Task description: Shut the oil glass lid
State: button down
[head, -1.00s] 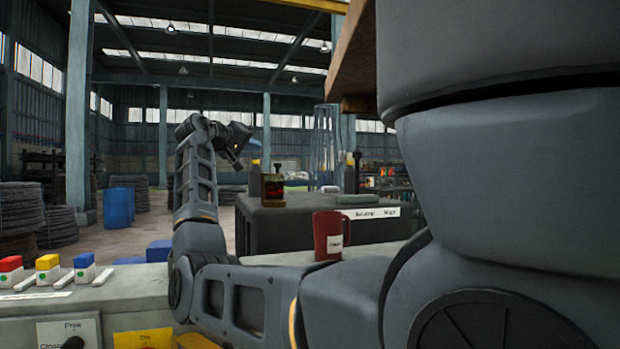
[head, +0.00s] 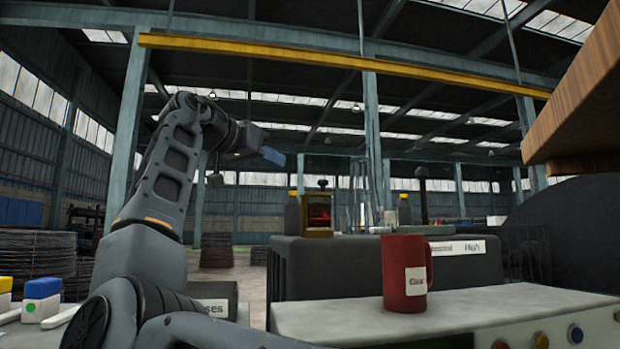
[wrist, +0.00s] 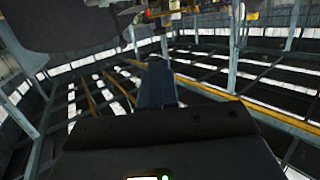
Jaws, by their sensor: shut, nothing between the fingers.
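The oil glass, a small brass-coloured frame with a red-lit window (head: 318,211), stands on the dark cabinet in the head view. A dark knob (head: 322,184) shows at its top; I cannot tell how far the lid is open. My gripper (head: 273,156) is up and to the left of the oil glass in the picture, apart from it, its bluish tip pointing right. In the wrist view my gripper (wrist: 157,85) shows as one closed dark block with nothing held. The small items at that view's top edge are too unclear to name.
A red mug (head: 403,275) stands on the near grey console (head: 470,318). Dark bottles (head: 293,214) stand near the oil glass on the cabinet (head: 335,272). A blue-topped switch block (head: 42,298) is at lower left. A wooden edge (head: 590,110) overhangs at upper right.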

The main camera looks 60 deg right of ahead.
jog(key=b+x, duration=0.1)
jog(key=x, duration=1.2)
jog(key=shift+d, duration=0.15)
